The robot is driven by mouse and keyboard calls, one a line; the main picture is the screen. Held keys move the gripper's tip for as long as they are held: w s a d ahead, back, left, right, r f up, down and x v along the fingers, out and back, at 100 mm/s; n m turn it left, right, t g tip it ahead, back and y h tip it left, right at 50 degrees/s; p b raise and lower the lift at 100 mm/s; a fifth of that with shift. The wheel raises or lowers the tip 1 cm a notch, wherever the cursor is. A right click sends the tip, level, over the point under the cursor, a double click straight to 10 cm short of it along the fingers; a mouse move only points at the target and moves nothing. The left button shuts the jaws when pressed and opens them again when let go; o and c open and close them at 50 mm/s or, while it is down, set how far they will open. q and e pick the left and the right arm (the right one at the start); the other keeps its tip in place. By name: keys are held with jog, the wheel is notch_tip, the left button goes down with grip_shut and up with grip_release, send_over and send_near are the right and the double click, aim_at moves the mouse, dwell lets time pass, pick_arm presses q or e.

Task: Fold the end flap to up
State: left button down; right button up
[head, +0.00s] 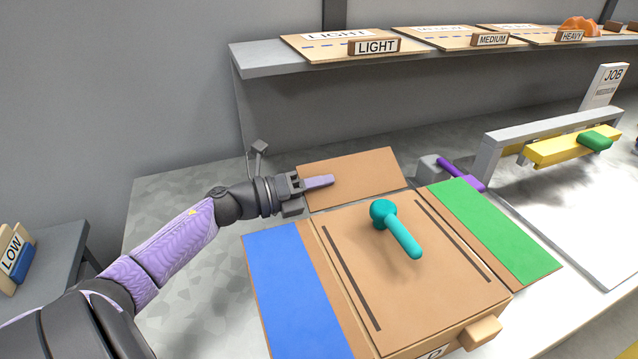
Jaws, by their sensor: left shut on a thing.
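A brown cardboard-like box (370,275) stands on the table, with a blue side flap (292,290) on the left and a green side flap (495,225) on the right. The plain brown end flap (365,172) is at the box's far edge; its exact angle is hard to tell. My left gripper (319,182) reaches in from the left and is shut on the end flap near its left side. Its lavender finger lies across the flap's face; the other finger is mostly hidden. My right gripper is not in view.
A grey block with a purple lever (460,175) is just behind the green flap. A grey frame with a yellow bar (560,147) stands at right. A shelf (262,58) with labelled boards runs behind.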

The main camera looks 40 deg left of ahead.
aim_at(328, 204)
pick_arm(q)
jog(key=m, duration=0.2)
jog(key=d+r+m, duration=0.1)
jog(key=shift+s+r+m, duration=0.1)
jog(key=shift+s+m, duration=0.15)
jog(key=shift+m, duration=0.15)
jog(key=m, duration=0.2)
jog(key=d+m, duration=0.1)
jog(key=shift+s+r+m, duration=0.3)
jog(key=shift+r, duration=0.05)
jog(key=m, duration=0.2)
jog(key=d+m, duration=0.1)
jog(key=shift+s+r, duration=0.15)
jog(key=shift+s, duration=0.1)
jog(key=shift+s+d+r+m+b, duration=0.1)
jog(key=shift+s+d+m+b, duration=0.1)
jog(key=shift+d+m+b, duration=0.45)
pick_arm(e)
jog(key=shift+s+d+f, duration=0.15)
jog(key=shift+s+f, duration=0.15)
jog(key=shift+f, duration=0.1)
pick_arm(q)
jog(key=shift+a+m, duration=0.25)
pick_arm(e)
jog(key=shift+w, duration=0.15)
pick_arm(q)
jog(key=c, duration=0.8)
grip_release()
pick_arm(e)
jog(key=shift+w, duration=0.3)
